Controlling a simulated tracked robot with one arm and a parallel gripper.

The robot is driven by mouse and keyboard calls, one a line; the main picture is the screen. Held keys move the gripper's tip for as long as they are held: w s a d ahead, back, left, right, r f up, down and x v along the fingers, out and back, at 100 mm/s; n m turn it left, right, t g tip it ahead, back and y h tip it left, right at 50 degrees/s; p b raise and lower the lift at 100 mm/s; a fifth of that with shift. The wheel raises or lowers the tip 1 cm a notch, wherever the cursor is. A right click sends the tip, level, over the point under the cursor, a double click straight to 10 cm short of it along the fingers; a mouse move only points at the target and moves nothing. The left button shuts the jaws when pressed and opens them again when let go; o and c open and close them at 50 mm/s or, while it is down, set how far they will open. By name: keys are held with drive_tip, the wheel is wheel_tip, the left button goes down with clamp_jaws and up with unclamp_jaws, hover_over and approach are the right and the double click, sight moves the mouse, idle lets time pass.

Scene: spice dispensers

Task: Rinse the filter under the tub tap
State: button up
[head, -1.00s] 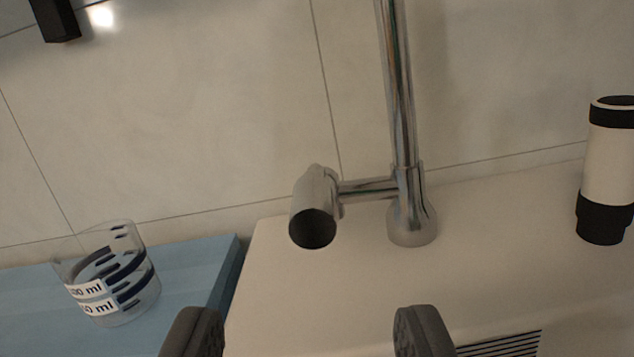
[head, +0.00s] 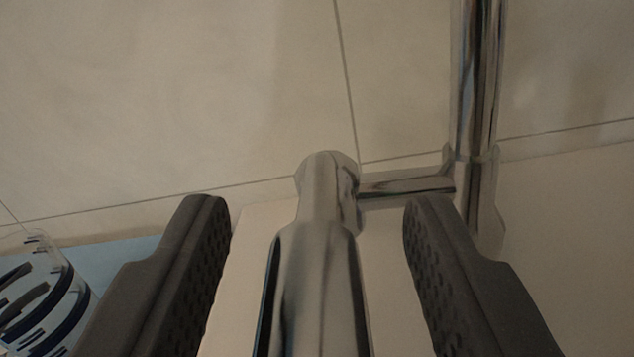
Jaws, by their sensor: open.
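A chrome tap fitting (head: 318,290) points toward me in the middle of the head view. A short horizontal chrome arm joins it to an upright chrome pipe (head: 477,90) on the right. My gripper (head: 316,205) is open, with one dark finger on each side of the fitting. Gaps show between the fitting and both fingers, and nothing is held. The fitting's near end is cut off by the bottom edge of the picture. I see no filter, and no tub that I can make out.
A clear measuring cup (head: 40,290) with dark bands stands on a blue surface (head: 125,258) at the lower left, left of my left finger. A pale tiled wall (head: 180,90) rises behind. A pale ledge (head: 575,220) extends right of the pipe.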

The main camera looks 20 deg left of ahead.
drive_tip(key=shift+w, duration=0.25)
clamp_jaws()
drive_tip(key=shift+r+g+p, duration=0.4)
drive_tip(key=shift+p, duration=0.55)
drive_tip(key=shift+w+f, duration=0.1)
unclamp_jaws()
